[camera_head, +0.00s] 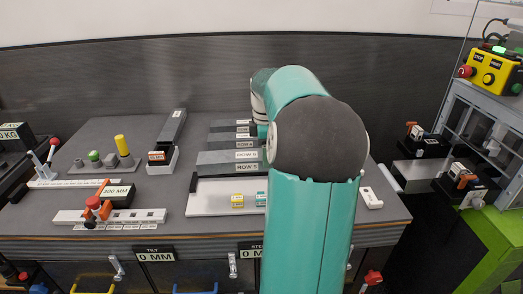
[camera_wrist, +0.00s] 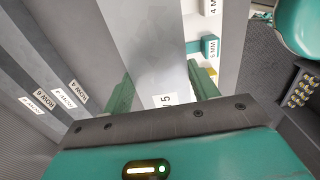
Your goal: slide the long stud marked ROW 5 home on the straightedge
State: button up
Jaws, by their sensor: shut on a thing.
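The long light grey stud (camera_wrist: 150,45) runs up the wrist view between my gripper's green fingers (camera_wrist: 160,86). Its white label is partly covered, with a 5 readable. My gripper is shut on this stud. In the head view, my arm hides the gripper; the nearest grey stud there (camera_head: 215,170) carries a label that seems to read ROW 5. In front of it lies a white plate (camera_head: 212,208) with a dark upright bar at its left end; I cannot tell for sure whether this is the straightedge. Contact between stud and plate is not clear.
More labelled studs (camera_head: 228,138) lie behind, and also left in the wrist view (camera_wrist: 55,60). Yellow (camera_head: 237,201) and teal (camera_head: 261,199) blocks sit on the white plate. A 300 MM-like sign (camera_head: 117,193) and an orange-handled clamp stand left. My arm blocks the bench's right middle.

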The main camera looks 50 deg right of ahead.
jog(key=shift+w+d+f, duration=0.2)
jog(key=shift+w+d, duration=0.05)
jog(key=shift+w, duration=0.05)
jog(key=shift+s+a+r, duration=0.1)
jog(key=shift+s, duration=0.05)
jog(key=shift+w+f, duration=0.2)
jog(key=shift+f, duration=0.25)
jog(key=shift+s+f, duration=0.1)
jog(key=shift+f, duration=2.9)
jog(key=shift+c, duration=1.1)
